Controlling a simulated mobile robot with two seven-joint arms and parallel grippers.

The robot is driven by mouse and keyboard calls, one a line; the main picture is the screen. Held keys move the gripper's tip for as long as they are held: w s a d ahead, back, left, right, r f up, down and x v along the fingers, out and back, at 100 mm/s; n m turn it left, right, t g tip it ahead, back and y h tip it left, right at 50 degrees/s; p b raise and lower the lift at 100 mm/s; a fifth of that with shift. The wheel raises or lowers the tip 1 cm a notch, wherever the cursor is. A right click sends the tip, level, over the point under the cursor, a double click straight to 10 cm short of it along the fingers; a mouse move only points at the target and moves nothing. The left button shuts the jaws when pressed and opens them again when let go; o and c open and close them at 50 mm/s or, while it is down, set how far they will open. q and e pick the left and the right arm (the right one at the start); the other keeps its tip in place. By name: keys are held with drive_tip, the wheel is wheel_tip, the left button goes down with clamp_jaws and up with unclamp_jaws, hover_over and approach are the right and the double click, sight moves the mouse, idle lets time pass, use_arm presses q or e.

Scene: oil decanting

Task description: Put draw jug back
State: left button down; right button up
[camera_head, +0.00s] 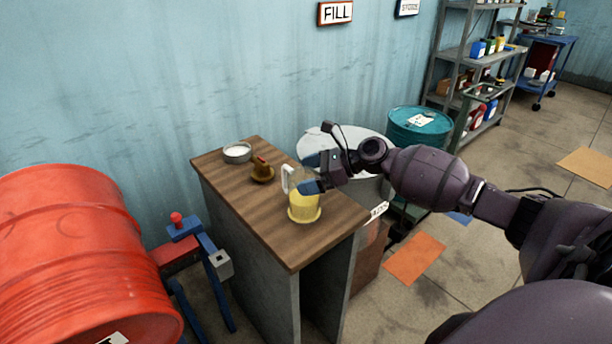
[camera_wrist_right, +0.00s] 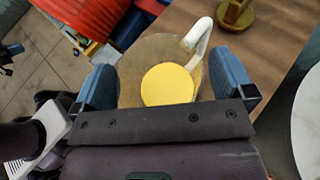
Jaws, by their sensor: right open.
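The draw jug (camera_head: 303,203) stands upright on the wooden counter top, near its front right part. It is clear, with yellow in its lower part and a white handle (camera_head: 287,179) on its left side. A yellow round rim shows around its foot. My right gripper (camera_head: 314,186) is at the jug's upper part, with its fingers apart. In the right wrist view the jug (camera_wrist_right: 150,65) lies between the two blue fingers, and the handle points away from the gripper. Whether a finger touches the jug I cannot tell. My left gripper is out of view.
On the counter (camera_head: 270,215), a brown object on a small round base (camera_head: 262,172) and a grey bowl (camera_head: 237,152) stand behind the jug. A red drum (camera_head: 80,255) lies at left. A round pale-topped container (camera_head: 345,140) and a teal drum (camera_head: 419,127) stand beyond the counter.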

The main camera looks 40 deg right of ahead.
drive_tip(key=p+v, duration=0.1)
drive_tip(key=v, duration=1)
drive_tip(key=shift+d+r, duration=0.15)
drive_tip(key=s+a+f+n+g+h, duration=0.3)
drive_tip(key=s+a+f+n+g, duration=0.3)
drive_tip(key=s+a+f+n, duration=1.05)
drive_tip(key=s+a+n+h, duration=0.3)
drive_tip(key=s+n+h, duration=0.6)
drive_tip(key=s, duration=0.5)
drive_tip(key=w+f+n+t+y, duration=0.1)
drive_tip(key=w+f+t, duration=0.6)
drive_tip(key=f, duration=0.3)
drive_tip(key=shift+f+n+t+y, duration=0.2)
drive_tip(key=shift+n+t+y, duration=0.15)
drive_tip(key=shift+t, duration=0.15)
drive_tip(key=shift+d, duration=0.15)
